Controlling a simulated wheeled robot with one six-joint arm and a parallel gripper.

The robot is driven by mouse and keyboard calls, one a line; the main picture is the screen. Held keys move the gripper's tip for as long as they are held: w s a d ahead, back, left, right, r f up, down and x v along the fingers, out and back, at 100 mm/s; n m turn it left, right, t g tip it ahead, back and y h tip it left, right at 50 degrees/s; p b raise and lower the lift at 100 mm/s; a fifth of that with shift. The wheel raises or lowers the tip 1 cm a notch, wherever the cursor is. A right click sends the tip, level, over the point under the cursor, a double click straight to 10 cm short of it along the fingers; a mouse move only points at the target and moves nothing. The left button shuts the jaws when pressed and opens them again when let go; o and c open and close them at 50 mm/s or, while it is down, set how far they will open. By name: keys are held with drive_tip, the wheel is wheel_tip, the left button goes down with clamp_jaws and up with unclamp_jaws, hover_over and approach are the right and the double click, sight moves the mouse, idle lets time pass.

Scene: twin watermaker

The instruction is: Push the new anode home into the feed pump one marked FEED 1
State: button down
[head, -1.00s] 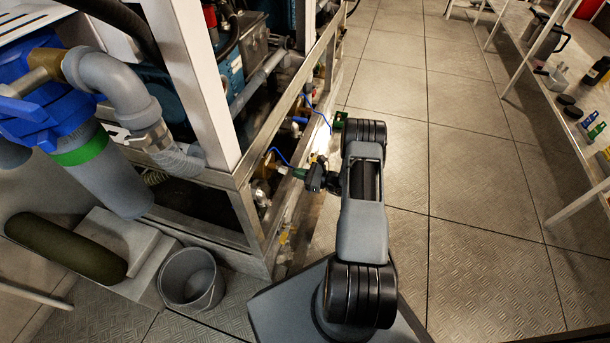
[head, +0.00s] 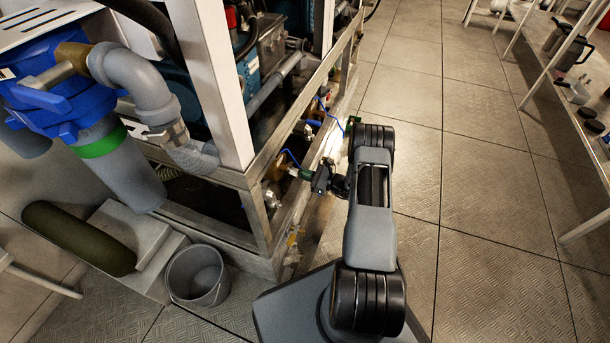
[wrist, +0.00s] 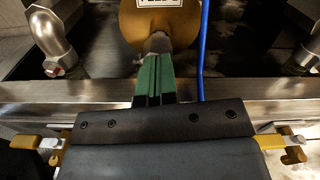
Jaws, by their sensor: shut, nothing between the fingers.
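The feed pump (wrist: 160,22) is a rounded brass body at the top middle of the wrist view, with a white label cut off by the top edge, so I cannot read it fully. A grey metal fitting (wrist: 157,43) sticks out of it toward me. My gripper (wrist: 154,62) is shut, its green fingers side by side with their tips at the fitting; I cannot tell whether they touch it. No separate anode is distinguishable. In the head view my gripper (head: 306,174) reaches the low frame from the right, and the brass pump (head: 274,168) is partly hidden.
A blue cable (wrist: 203,50) runs close to the right of the fingers. A metal frame rail (wrist: 60,92) crosses below the pump. Grey elbow pipes stand at left (wrist: 52,42) and right. A grey bucket (head: 197,277) stands on the floor; the floor at right (head: 480,190) is open.

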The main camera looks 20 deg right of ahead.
drive_tip(key=shift+w+a, duration=0.35)
drive_tip(key=shift+a, duration=0.05)
drive_tip(key=shift+s, duration=0.1)
drive_tip(key=p+v, duration=0.2)
drive_tip(key=v, duration=1.4)
drive_tip(key=shift+p, duration=0.35)
